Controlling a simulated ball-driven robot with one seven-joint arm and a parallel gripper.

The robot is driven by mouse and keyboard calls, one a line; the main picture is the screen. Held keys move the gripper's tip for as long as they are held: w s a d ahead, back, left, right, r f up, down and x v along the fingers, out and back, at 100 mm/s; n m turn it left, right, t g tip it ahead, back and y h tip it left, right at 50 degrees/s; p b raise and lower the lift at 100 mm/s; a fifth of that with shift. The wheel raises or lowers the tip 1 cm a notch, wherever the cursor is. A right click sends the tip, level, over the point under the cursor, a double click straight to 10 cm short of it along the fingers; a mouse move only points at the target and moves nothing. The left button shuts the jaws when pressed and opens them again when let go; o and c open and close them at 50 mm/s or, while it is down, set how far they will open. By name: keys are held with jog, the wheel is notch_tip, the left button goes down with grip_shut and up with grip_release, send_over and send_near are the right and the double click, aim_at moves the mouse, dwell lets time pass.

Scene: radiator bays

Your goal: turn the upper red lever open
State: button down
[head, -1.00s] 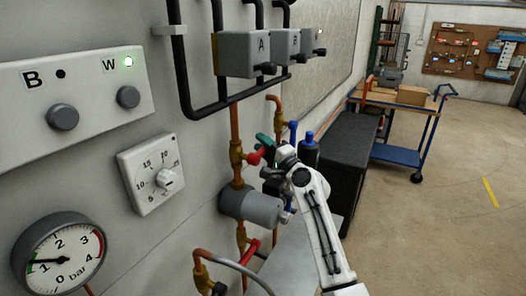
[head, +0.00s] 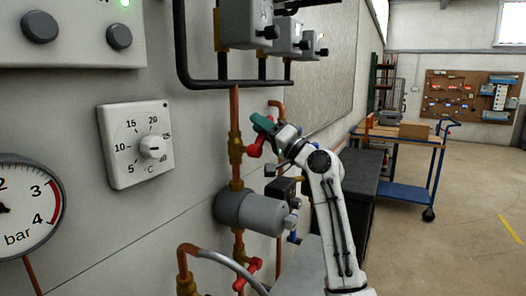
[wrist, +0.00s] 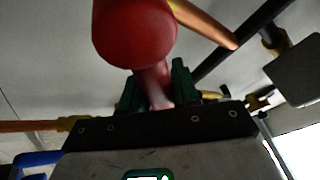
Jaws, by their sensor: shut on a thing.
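The upper red lever (head: 256,146) sits on a brass valve (head: 236,150) in the vertical copper pipe, above the grey cylinder. It slants up and to the right from the valve. My gripper (head: 263,124), with green fingers, is at the lever's outer end. In the wrist view the lever's round red hub (wrist: 133,30) is large, and its handle (wrist: 155,84) runs down between the two green fingers (wrist: 157,92). The gripper is shut on this handle. The handle's tip is hidden by the gripper.
A grey cylinder (head: 250,210) sticks out below the valve, with a lower red lever (head: 250,272) beneath it. Grey boxes (head: 246,22) and black pipes hang above. A dark cabinet (head: 362,185) stands behind my arm.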

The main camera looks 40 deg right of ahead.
jog(key=shift+s+a+r+n+g+y+b, duration=0.3)
jog(key=shift+a+n+y+b, duration=0.65)
jog(key=shift+n+b, duration=1)
jog(key=shift+s+a+r+n+g+y+b, duration=0.2)
jog(key=shift+a+r+n+g+y+b, duration=0.25)
jog(key=shift+n+y+b, duration=1.4)
jog(key=shift+s+a+r+n+g+y+b, duration=0.4)
jog(key=shift+a+n+b, duration=0.45)
jog(key=shift+n+b, duration=1.2)
jog(key=shift+w+f+n+p, duration=0.15)
jog(key=shift+f+n+p, duration=0.05)
jog(key=shift+n+p, duration=0.25)
jog(key=c, duration=0.9)
grip_release()
jog(key=shift+r, duration=0.1)
jog(key=v, duration=1.1)
jog(key=shift+w, duration=0.1)
jog(key=shift+c, duration=0.5)
